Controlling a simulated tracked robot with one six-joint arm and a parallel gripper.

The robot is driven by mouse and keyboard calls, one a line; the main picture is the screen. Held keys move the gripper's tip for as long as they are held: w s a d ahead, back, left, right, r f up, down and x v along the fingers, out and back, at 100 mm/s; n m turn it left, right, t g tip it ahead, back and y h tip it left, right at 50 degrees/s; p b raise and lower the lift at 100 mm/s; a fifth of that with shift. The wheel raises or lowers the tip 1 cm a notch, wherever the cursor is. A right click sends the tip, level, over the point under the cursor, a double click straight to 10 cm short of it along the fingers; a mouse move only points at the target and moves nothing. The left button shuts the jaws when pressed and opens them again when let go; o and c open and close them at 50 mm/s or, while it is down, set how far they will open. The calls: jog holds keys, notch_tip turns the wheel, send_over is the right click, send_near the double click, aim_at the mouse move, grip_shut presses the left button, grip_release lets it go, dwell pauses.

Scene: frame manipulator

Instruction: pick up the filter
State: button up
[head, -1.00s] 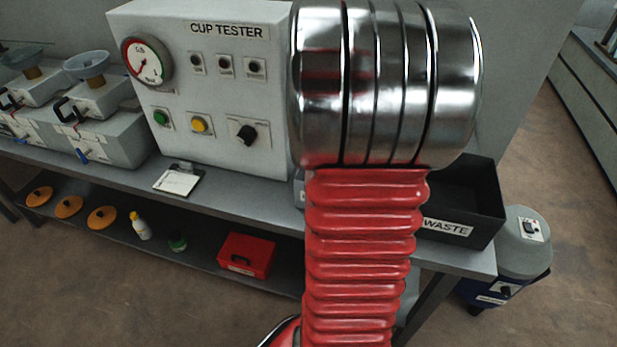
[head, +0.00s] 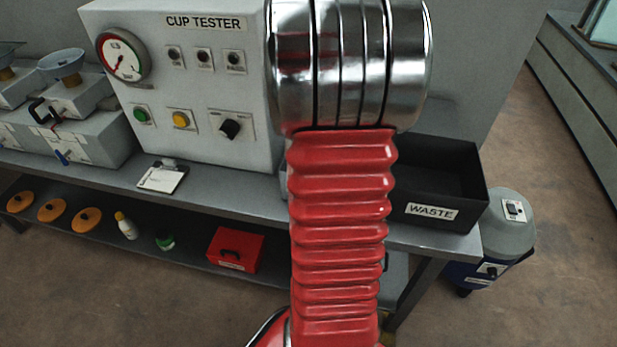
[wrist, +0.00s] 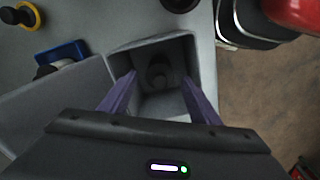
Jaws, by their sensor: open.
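My gripper (wrist: 158,79) shows in the wrist view with its two purple fingers spread apart and nothing between the tips. The fingers point at a grey open-topped square box (wrist: 205,72), one along each side of its opening. A dim round grey thing (wrist: 158,72) sits inside the box. It is too dark to tell whether this is the filter. In the head view my arm hides the middle of the bench, and the gripper itself does not show there.
The head view shows a bench with a CUP TESTER box (head: 190,85), a black WASTE bin (head: 432,211) and a low shelf with a red case (head: 234,250). A grey-and-blue canister (head: 500,235) stands at right. A blue item (wrist: 62,50) lies left of the grey box in the wrist view.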

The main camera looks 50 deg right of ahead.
jog(key=shift+f, duration=0.25)
jog(key=shift+w+f, duration=0.1)
jog(key=shift+f, duration=2.45)
jog(key=shift+c, duration=0.6)
jog(key=c, duration=1.1)
